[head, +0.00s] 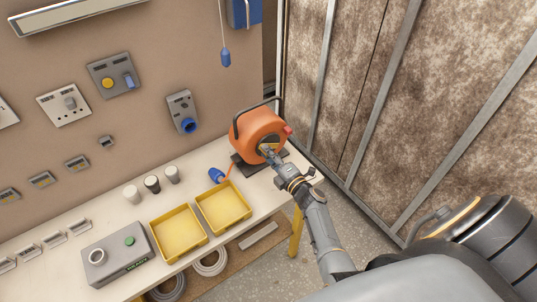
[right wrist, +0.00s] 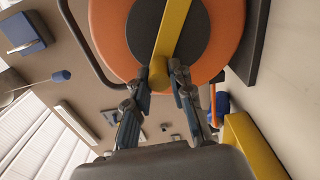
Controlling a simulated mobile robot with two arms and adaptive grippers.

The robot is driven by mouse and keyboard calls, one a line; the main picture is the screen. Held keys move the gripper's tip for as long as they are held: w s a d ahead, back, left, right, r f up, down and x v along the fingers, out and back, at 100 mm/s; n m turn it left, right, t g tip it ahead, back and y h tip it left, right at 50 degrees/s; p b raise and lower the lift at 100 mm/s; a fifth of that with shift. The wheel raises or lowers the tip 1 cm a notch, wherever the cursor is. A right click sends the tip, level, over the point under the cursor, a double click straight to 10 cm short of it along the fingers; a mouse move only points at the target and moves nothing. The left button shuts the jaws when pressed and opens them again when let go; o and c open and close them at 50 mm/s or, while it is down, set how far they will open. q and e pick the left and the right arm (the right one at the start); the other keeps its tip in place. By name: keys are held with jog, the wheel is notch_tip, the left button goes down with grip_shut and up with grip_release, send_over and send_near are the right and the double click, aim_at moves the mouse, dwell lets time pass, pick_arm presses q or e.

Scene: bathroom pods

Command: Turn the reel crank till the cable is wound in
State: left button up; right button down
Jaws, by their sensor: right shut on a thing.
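The orange cable reel (head: 256,124) with a dark carry handle stands on a dark base at the right end of the bench. In the right wrist view the reel (right wrist: 108,40) shows its dark hub and a yellow crank arm (right wrist: 172,28) ending in a yellow knob (right wrist: 158,72). My right gripper (head: 268,152) reaches the front of the reel; in the wrist view its fingers (right wrist: 160,80) are shut on the crank knob. A short orange cable (head: 229,171) runs out to a blue plug (head: 215,175) on the bench. My left gripper is out of view.
Several small cups stand behind the trays. A blue pendant (head: 225,58) hangs above. A brown panel wall (head: 350,90) stands close on the right.

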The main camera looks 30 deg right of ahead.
jog(key=c, duration=1.2)
grip_release()
jog(key=shift+o, duration=0.2)
jog(key=shift+s, duration=0.25)
jog(key=s+d, duration=0.1)
jog(key=s, duration=1)
jog(key=shift+s, duration=0.25)
jog(key=shift+a, duration=0.1)
